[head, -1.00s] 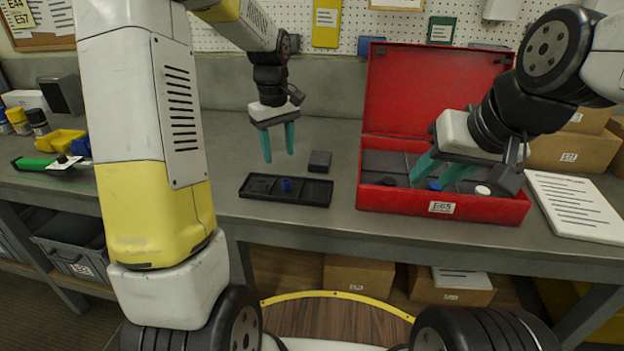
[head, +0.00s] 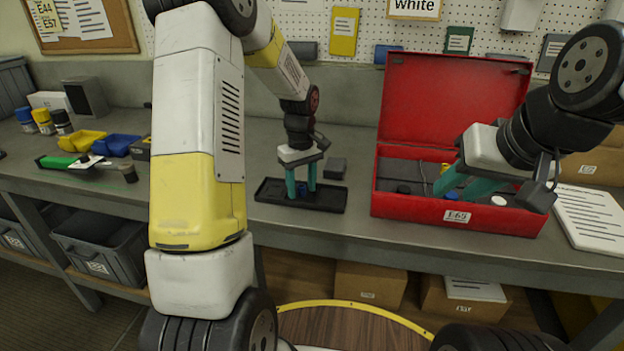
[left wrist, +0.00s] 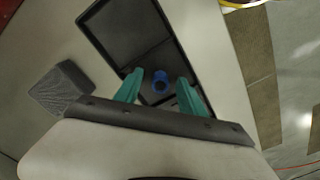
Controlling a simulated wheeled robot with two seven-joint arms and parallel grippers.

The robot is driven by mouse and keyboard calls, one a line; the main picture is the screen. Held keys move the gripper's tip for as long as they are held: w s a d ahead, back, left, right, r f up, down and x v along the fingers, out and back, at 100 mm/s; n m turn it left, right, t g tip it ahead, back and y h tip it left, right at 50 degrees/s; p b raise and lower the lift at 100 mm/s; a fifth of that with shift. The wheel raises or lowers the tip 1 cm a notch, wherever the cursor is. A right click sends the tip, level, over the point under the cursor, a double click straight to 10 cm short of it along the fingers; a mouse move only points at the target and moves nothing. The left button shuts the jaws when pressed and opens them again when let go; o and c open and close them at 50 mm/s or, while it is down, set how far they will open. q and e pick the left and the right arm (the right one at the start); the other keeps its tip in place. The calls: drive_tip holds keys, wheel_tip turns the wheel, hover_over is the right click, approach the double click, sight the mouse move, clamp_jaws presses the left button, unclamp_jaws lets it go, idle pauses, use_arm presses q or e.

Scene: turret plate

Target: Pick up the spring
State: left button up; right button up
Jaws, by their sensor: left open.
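A small blue hollow cylinder (head: 302,188), which may be the spring, is in the black tray (head: 331,208) on the bench. In the left wrist view the blue cylinder (left wrist: 158,83) shows its open round end; I cannot make out coils. My left gripper (head: 301,192) points down over the tray, open, with the cylinder between its two teal fingers, which partly hide it. I see no finger touching it in the left wrist view (left wrist: 161,79). My right gripper (head: 456,192) is at the open red toolbox (head: 405,208), its teal fingers apart.
A dark grey block (head: 336,168) lies just behind the tray. The toolbox holds a white disc (head: 498,201) and other small parts. Blue and yellow bins (head: 82,140) and a green-handled tool (head: 60,162) are at the left. Papers (head: 590,215) lie at the right.

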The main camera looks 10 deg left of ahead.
use_arm(q)
drive_tip(key=shift+c, duration=0.2)
clamp_jaws()
